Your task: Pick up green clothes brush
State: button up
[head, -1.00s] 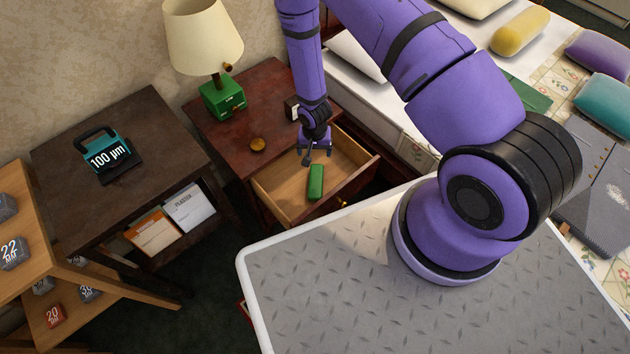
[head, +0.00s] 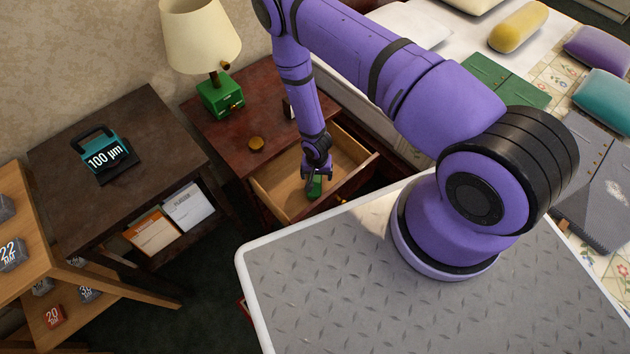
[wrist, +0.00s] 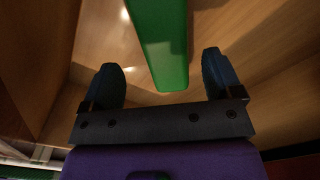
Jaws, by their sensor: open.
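The green clothes brush (head: 315,187) lies in the open wooden drawer (head: 270,188) of the reddish-brown nightstand. In the head view my gripper (head: 316,180) is over the brush and hides part of it. In the wrist view the brush (wrist: 162,45) runs down from the top edge, and its near end sits between and just beyond the two fingertips. My gripper (wrist: 163,75) is open and empty, with a gap on each side of the brush. I cannot tell the exact height of the fingers above the brush.
The drawer walls stand close around my gripper. A dark side table (head: 150,130) is at left, and a bed with cushions is at upper right.

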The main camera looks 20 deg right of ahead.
aim_at(315, 178)
jog(key=shift+w+a+f, duration=0.1)
jog(key=shift+w+f, duration=0.1)
jog(key=shift+f, duration=0.95)
jog(key=shift+w+a+f, duration=0.1)
jog(key=shift+w+f, duration=0.05)
jog(key=shift+f, duration=0.95)
jog(key=c, duration=1.1)
notch_tip(315, 178, up, 10)
jog(key=shift+r, duration=0.1)
